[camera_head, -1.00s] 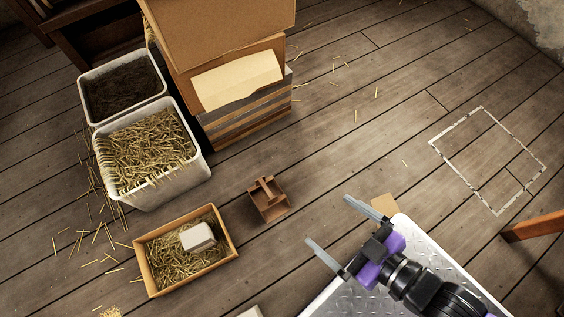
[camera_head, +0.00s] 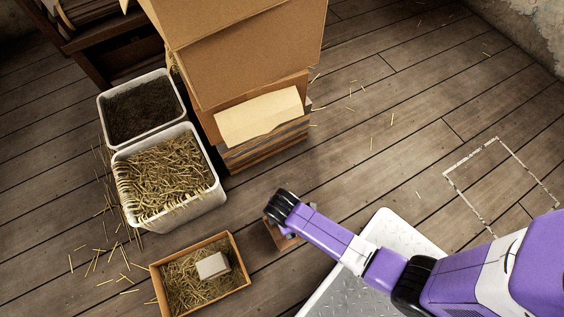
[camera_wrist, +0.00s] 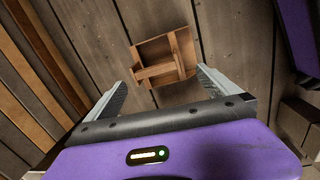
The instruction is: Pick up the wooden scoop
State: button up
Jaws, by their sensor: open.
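The wooden scoop (camera_wrist: 153,55) is a small brown open box shape with a bar-like handle across it. In the wrist view it lies on the floor just beyond the fingertips of my gripper (camera_wrist: 160,88), roughly centred between them. The gripper is open and empty, one finger on either side, and does not touch the scoop as far as I can tell. In the head view my arm covers most of the scoop (camera_head: 277,236); only a brown part shows under my wrist, and the fingers are mostly hidden.
A wooden crate (camera_head: 243,277) with straw and a pale block (camera_head: 212,265) stands lower left. Behind it are a white straw bin (camera_head: 213,202) and a bin of dark soil (camera_head: 143,110). Stacked cardboard boxes (camera_head: 250,50) rise behind the scoop. The floor to the right is mostly clear.

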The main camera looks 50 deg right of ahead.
jog(key=shift+w+d+r+n+g, duration=0.1)
jog(key=shift+w+r+n+g, duration=0.25)
jog(key=shift+w+n+g, duration=0.25)
jog(key=shift+w, duration=0.15)
jog(key=f+b, duration=0.1)
jog(key=f, duration=0.1)
jog(key=f+b, duration=0.2)
jog(key=f, duration=0.1)
jog(key=f+b, duration=0.2)
jog(key=shift+d+f, duration=0.35)
jog(key=shift+f, duration=0.05)
jog(key=shift+c, duration=0.4)
jog(key=shift+r, duration=0.1)
jog(key=c, duration=1.3)
jog(key=shift+r, duration=0.15)
notch_tip(320, 180, up, 20)
jog(key=p, duration=1)
jog(key=shift+p, duration=0.4)
